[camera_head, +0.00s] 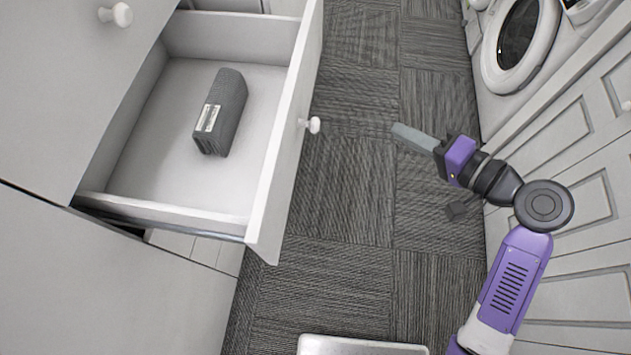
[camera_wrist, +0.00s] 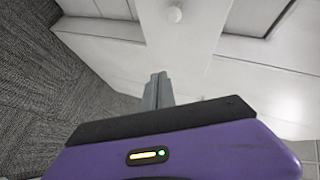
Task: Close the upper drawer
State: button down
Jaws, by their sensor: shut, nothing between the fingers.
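The white upper drawer (camera_head: 222,220) stands pulled out of the cabinet on the left in the head view. A round white knob (camera_head: 314,125) sits on its front panel. A grey box-like item with a label (camera_head: 220,112) lies inside it. My gripper (camera_head: 402,131) is to the right of the drawer front, over the carpet, apart from the knob. Its fingers are together and empty. In the wrist view my gripper (camera_wrist: 158,82) points toward a white front with a round knob (camera_wrist: 174,14), with a gap that I cannot measure.
White cabinet doors (camera_head: 575,125) and a front-loading washer (camera_head: 517,40) line the right side, close to my arm. Another white knob (camera_head: 122,14) is on the cabinet at the upper left.

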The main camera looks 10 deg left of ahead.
jog(key=s+a+r+n+g+y, duration=0.2)
jog(key=s+a+g+y, duration=0.1)
jog(key=s+g, duration=0.15)
jog(key=n+g, duration=0.2)
jog(key=g, duration=0.2)
send_near(285, 185)
jog(key=shift+y, duration=0.4)
jog(key=p+x, duration=0.1)
jog(key=x, duration=0.3)
jog(key=p+x, duration=0.1)
jog(key=x, duration=0.1)
jog(key=shift+a+f+p, duration=0.1)
jog(key=shift+f+p, duration=0.2)
jog(key=shift+p, duration=0.05)
jog(key=a, duration=0.9)
jog(key=a+b, duration=0.1)
jog(key=a, duration=0.8)
jog(key=w+a+b, duration=0.1)
jog(key=a, duration=0.8)
jog(key=shift+a, duration=0.3)
jog(key=shift+w+a, duration=0.1)
jog(key=shift+a, duration=0.45)
jog(key=shift+a+r, duration=0.1)
jog(key=shift+a, duration=0.1)
